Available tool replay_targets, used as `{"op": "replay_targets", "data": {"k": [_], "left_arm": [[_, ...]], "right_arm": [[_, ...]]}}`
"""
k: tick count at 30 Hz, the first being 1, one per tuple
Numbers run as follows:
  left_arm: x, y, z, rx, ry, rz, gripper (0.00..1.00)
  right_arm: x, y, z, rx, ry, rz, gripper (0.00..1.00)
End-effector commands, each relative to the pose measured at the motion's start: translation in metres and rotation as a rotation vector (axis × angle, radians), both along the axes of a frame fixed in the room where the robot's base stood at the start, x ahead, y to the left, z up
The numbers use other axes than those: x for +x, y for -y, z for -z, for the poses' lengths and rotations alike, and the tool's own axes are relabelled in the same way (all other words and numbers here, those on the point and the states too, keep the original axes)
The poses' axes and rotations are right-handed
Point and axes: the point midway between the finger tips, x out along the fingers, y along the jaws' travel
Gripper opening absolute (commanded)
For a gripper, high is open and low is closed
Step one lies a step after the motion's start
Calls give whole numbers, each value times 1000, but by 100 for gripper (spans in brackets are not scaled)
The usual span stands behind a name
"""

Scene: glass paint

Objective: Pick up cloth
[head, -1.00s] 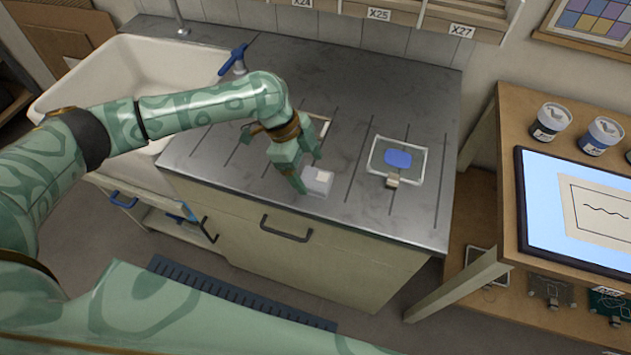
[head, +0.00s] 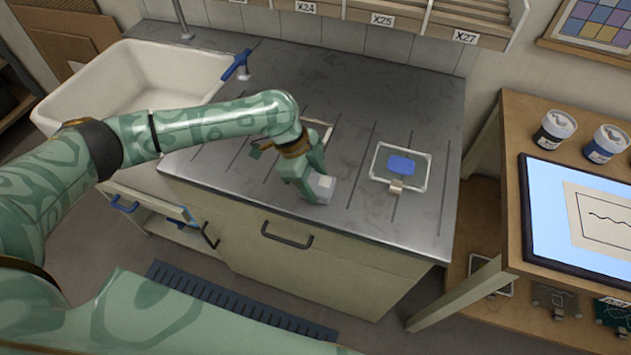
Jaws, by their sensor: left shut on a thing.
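A small pale grey cloth (head: 322,187) is at the front part of the grey metal worktop (head: 420,215). My left gripper (head: 314,188) is at the cloth and shut on it. The fingers hide part of the cloth. I cannot tell whether the cloth is lifted or still touches the worktop. My right gripper is not in view.
A clear framed pane with a blue patch (head: 401,165) lies to the right on the worktop, with a small beige piece at its front edge. Another frame (head: 322,133) lies partly behind my gripper. A white sink (head: 130,85) is at left. A wooden table (head: 505,150) stands at right.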

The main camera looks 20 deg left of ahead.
Motion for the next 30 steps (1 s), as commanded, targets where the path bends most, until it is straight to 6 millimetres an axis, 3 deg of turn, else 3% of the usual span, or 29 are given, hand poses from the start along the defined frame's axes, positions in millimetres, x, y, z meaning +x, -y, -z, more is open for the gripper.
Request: {"op": "replay_targets", "data": {"k": [5, 12, 21, 30], "left_arm": [[1, 0, -30, -1, 5, 0, 32], [-47, -18, -92, 1, 6, 2, 32], [-114, -41, -118, 0, 0, 0, 32], [-132, -46, -125, -1, 1, -1, 32]], "right_arm": [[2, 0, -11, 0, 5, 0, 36], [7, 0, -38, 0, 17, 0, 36], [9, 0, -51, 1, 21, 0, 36], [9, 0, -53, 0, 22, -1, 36]]}}
